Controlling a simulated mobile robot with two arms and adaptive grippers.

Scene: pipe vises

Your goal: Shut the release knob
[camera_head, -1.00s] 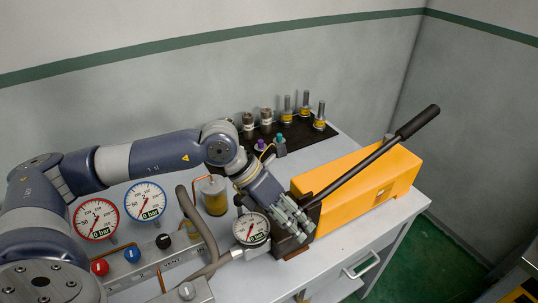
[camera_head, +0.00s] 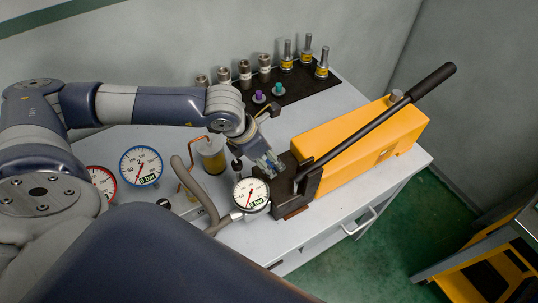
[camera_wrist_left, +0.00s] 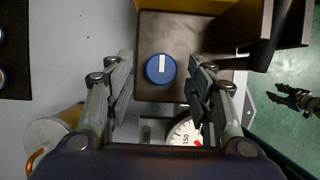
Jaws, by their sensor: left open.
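The release knob (camera_wrist_left: 160,68) is a round blue knob with a white bar, on the dark end block (camera_wrist_left: 150,35) of the yellow hand pump (camera_head: 355,150). In the left wrist view the bar points to the picture's top. My left gripper (camera_wrist_left: 161,85) is open, with its fingers on either side of the knob and apart from it.
A white gauge (camera_head: 251,193) reading 0 bar stands beside the block, with a grey hose (camera_head: 190,180). The long pump lever (camera_head: 370,125) rises to the right. Fittings stand on a black mat (camera_head: 295,85) behind. A brass cylinder (camera_head: 212,155) is left of the gripper.

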